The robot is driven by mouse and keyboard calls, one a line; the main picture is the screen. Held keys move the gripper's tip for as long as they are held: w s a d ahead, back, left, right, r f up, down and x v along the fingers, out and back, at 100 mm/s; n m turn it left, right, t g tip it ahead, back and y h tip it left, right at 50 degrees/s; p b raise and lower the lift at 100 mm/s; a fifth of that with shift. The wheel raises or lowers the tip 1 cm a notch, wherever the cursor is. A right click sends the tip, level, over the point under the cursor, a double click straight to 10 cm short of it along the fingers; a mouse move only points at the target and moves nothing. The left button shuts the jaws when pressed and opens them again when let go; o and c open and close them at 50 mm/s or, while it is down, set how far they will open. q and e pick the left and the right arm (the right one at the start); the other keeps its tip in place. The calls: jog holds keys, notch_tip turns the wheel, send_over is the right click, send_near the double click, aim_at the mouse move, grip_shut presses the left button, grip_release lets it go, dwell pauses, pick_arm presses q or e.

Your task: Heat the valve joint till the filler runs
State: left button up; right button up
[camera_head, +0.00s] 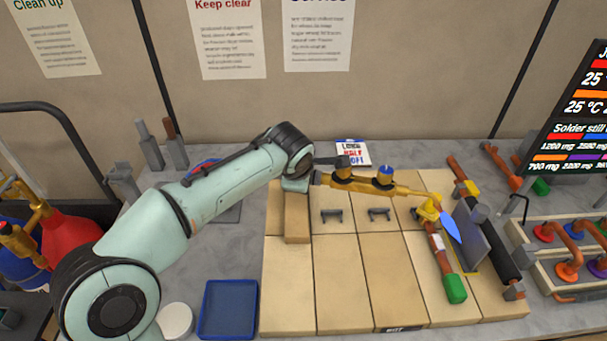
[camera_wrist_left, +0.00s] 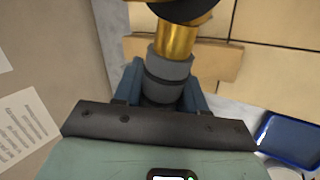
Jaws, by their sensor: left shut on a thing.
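My left gripper (camera_head: 308,180) is shut on a brass torch (camera_head: 350,181), held level above the firebrick mat (camera_head: 345,260). In the left wrist view the blue-grey fingers (camera_wrist_left: 162,88) close around the grey collar of the torch's brass body (camera_wrist_left: 177,40). The torch's nozzle points right and a blue flame (camera_head: 452,230) shows near a yellow valve (camera_head: 428,208). The valve sits at the upper end of a copper pipe (camera_head: 436,240) with a green end (camera_head: 455,289). Whether the flame touches the joint I cannot tell. My right gripper is not in view.
A dark upright plate (camera_head: 472,238) stands just right of the flame. A display (camera_head: 585,105) at right reads 25 °C. A blue tray (camera_head: 229,308) lies front left. Copper pipework (camera_head: 570,240) stands at right. The mat's front middle is clear.

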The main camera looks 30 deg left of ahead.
pick_arm(q)
jog(key=shift+f+b, duration=1.25)
jog(key=shift+f, duration=1.1)
notch_tip(320, 180, down, 2)
jog(key=shift+f+b, duration=0.25)
jog(key=shift+b, duration=1)
jog(key=shift+f+b, duration=0.7)
jog(key=shift+b, duration=0.05)
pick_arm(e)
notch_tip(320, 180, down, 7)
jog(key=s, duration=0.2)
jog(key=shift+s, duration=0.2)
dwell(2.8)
